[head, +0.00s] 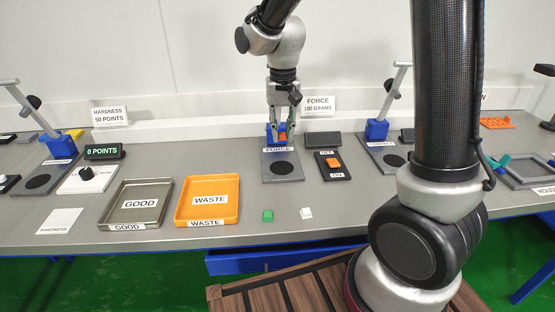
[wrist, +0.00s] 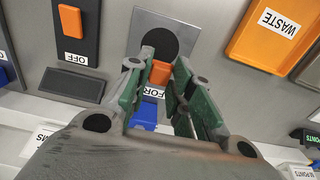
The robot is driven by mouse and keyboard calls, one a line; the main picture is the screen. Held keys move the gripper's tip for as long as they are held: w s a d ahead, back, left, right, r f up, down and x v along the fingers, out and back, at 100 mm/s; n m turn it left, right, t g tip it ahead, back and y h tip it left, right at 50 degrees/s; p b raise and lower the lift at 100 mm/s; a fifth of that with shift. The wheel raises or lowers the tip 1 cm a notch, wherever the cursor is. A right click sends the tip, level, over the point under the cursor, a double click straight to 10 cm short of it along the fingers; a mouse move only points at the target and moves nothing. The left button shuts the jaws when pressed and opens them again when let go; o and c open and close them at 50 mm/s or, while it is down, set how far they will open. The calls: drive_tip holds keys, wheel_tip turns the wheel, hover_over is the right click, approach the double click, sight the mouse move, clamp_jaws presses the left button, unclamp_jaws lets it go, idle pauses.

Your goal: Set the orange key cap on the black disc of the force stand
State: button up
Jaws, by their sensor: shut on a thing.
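My gripper (head: 283,130) is over the rear of the force stand, pointing down, and in the wrist view its fingers (wrist: 158,72) are closed on the orange key cap (wrist: 159,73). The cap also shows between the fingers in the head view (head: 283,137). The force stand's grey base plate (head: 267,177) carries the black disc (head: 281,167), which is bare. In the wrist view the cap lies just short of the disc (wrist: 160,41), on the side of the blue post block (wrist: 146,115). The cap's height above the plate is hard to tell. My fingers partly hide the FORCE label.
An orange rocker switch (head: 333,163) on a black box stands right of the stand. The orange WASTE tray (head: 207,220) and grey GOOD tray (head: 128,226) are at the left. A green cap (head: 268,215) and a white cap (head: 306,212) lie near the front edge.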

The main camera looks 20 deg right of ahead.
sight(282, 168)
wheel_tip(282, 168, down, 10)
drive_tip(key=shift+r, duration=0.1)
idle(0.4)
drive_tip(key=o, duration=0.7)
drive_tip(key=shift+c, duration=0.2)
